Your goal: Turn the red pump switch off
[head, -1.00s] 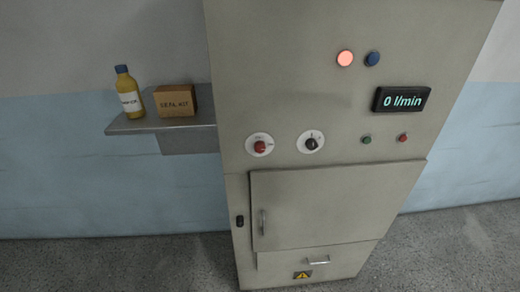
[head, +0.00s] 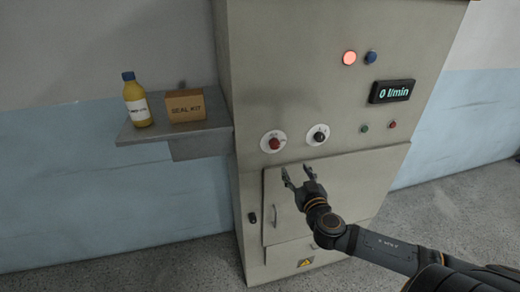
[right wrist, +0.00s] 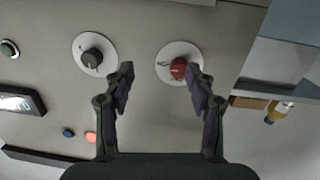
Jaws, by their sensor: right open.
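The red pump switch (head: 274,143) is a red knob on a round white plate on the front of the grey cabinet. It also shows in the right wrist view (right wrist: 179,70), close to the fingertip on the right of that picture. My right gripper (head: 297,174) is open and empty, just below the switch in the head view; in the right wrist view its two fingers (right wrist: 160,85) stand apart. I cannot tell the distance between fingers and knob. A black knob (head: 319,136) on a white plate is right of the red one. My left gripper is not in view.
A lit red lamp (head: 349,58), a blue button (head: 371,57) and a display (head: 392,91) reading 0 l/min sit higher on the cabinet. Small green (head: 364,128) and red (head: 392,124) buttons are below. A shelf (head: 150,137) at the left holds a bottle and a box.

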